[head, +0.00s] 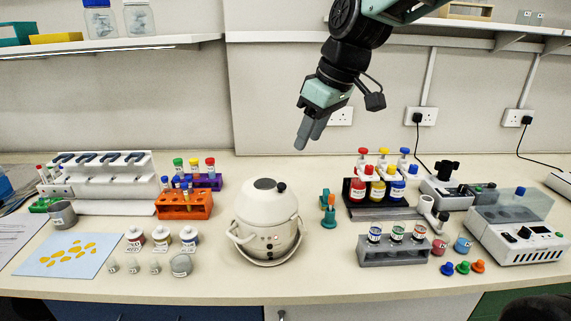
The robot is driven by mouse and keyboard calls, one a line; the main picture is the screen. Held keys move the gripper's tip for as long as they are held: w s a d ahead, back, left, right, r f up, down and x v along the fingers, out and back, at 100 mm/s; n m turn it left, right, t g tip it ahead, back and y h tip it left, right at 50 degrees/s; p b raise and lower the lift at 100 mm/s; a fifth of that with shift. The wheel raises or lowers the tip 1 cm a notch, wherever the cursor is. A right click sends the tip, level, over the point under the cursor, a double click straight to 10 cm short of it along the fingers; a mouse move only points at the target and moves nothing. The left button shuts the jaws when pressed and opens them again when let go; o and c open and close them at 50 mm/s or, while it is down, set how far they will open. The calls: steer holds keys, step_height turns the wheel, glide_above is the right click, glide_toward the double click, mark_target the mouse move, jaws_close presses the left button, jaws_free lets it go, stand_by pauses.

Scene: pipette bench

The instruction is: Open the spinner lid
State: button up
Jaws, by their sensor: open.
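The spinner (267,230) is a rounded white device in the middle of the bench, with side handles and small buttons on its front. Its domed lid (262,203) looks shut, with a dark oval patch on top and a dark knob at the right of it. My gripper (308,143) points downward, above and to the right of the spinner, well clear of it. Its grey fingers look close together from this angle, but they are open and nothing shows between them.
An orange tube rack (183,206) stands left of the spinner. Small teal items (328,212) stand close on its right. A grey rack of jars (392,256) and a stand with coloured bottles (352,202) are further right. The bench front before the spinner is clear.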

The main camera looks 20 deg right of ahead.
mark_target(282, 185)
steer(key=shift+t, duration=0.3)
steer(key=p+x, duration=0.1)
steer(key=x, duration=0.4)
steer(key=w+x, duration=0.1)
steer(key=x, duration=0.4)
steer(key=w+d+p+x, duration=0.1)
steer(key=x, duration=0.5)
steer(key=shift+w+r+p, duration=0.2)
steer(key=shift+r+p, duration=0.05)
steer(key=shift+p, duration=0.05)
steer(key=shift+a+r, duration=0.1)
jaws_close()
